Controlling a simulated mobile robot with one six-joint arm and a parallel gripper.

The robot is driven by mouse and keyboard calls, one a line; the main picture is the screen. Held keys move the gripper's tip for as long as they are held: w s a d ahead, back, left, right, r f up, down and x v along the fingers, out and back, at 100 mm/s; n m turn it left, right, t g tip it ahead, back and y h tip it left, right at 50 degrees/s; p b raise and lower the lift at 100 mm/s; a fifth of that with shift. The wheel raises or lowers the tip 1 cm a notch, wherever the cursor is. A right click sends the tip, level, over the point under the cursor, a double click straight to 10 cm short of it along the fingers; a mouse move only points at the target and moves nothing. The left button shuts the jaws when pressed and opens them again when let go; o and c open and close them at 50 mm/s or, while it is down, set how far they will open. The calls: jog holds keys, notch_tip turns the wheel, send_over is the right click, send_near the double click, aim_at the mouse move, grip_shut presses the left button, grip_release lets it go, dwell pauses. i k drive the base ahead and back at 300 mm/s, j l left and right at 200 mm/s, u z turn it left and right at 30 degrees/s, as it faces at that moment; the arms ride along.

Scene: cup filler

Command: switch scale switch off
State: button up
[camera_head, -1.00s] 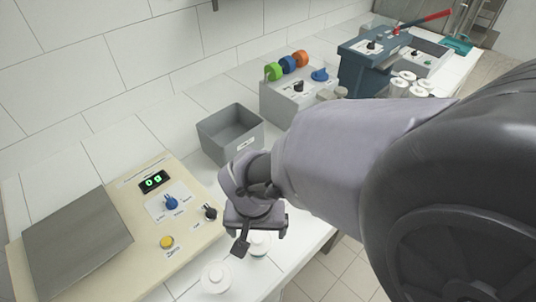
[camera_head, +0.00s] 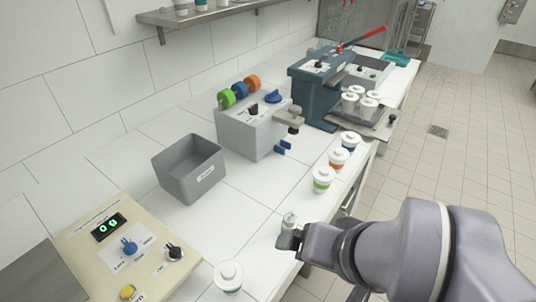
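The cream scale panel (camera_head: 112,275) is at the lower left with its grey weighing plate (camera_head: 30,280) cut off by the picture edge. Its display (camera_head: 109,227) glows with green characters. A blue knob (camera_head: 130,247) and a black switch (camera_head: 175,252) with a small label stand on the panel. The label is too small to read surely. My gripper (camera_head: 287,238) is right of the scale, over the counter's front edge, well apart from the switch. It is seen from the side, and its finger opening cannot be made out.
A grey bin (camera_head: 185,185) stands behind the scale. A white-lidded cup (camera_head: 228,277) stands right of the scale. Several lidded cups (camera_head: 322,178) line the front edge near a grey dispenser box (camera_head: 245,138) and a dark blue machine (camera_head: 318,95). The counter's middle is clear.

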aim_at(175, 252)
jog(key=j+u, duration=0.1)
jog(key=u, duration=0.3)
jog(key=j+u, duration=0.1)
jog(key=u, duration=0.25)
jog(key=j+u, duration=0.1)
jog(key=u, duration=0.3)
